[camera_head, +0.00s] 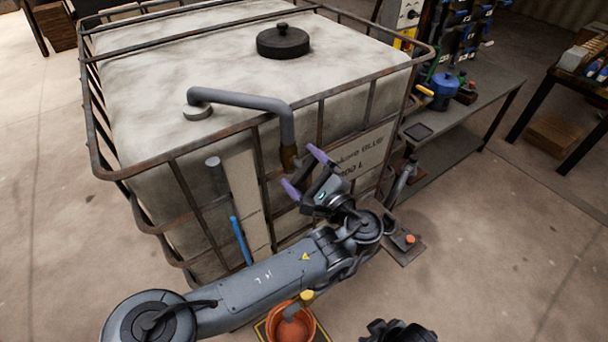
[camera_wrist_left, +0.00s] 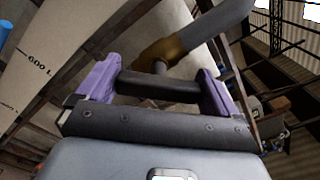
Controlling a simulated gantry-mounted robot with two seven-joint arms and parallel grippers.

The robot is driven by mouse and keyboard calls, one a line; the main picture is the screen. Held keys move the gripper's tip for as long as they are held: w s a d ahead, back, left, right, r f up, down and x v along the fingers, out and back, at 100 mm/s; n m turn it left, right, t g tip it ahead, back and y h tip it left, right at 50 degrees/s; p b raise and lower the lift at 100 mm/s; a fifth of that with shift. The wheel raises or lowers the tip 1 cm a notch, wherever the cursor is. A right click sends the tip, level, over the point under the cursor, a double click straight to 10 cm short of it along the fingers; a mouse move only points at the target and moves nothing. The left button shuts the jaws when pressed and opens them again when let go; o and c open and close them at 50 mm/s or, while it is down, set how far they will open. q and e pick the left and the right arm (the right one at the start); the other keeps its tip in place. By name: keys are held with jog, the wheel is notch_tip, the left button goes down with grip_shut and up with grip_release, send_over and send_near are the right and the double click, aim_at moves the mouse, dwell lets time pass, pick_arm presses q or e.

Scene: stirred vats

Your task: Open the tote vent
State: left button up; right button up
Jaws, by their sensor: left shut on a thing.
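The tote (camera_head: 180,90) is a large off-white tank in a rusty cage. Its vent is a grey pipe (camera_head: 240,98) that rises from the top, bends over the cage rim and points down to a brass valve (camera_head: 289,157). The brass valve (camera_wrist_left: 165,50) also shows in the left wrist view, with a black bar handle (camera_wrist_left: 160,88) below it. My left gripper (camera_head: 304,171) has its purple fingers at the two ends of this handle and is shut on it. A dark part, likely my right gripper (camera_head: 398,332), shows at the bottom edge; its fingers cannot be made out.
A black lid (camera_head: 283,41) sits on the tote. The rusty cage rail (camera_head: 225,133) runs close to the valve. An orange bucket (camera_head: 300,330) stands below my left arm. A bench with a blue pot (camera_head: 441,91) stands at the right. The floor at lower right is clear.

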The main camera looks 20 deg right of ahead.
pick_arm(q)
jog(key=n+b, duration=0.2)
jog(key=b, duration=0.1)
jog(key=n+b, duration=0.3)
jog(key=f+n+b, duration=0.1)
jog(key=n+b, duration=0.1)
jog(key=b, duration=0.1)
jog(key=shift+n, duration=0.4)
jog(key=shift+r+n+b, duration=0.25)
jog(key=shift+n+b, duration=0.45)
jog(key=shift+b, duration=0.5)
jog(key=shift+r, duration=0.1)
jog(key=o, duration=0.7)
jog(key=shift+s, duration=0.15)
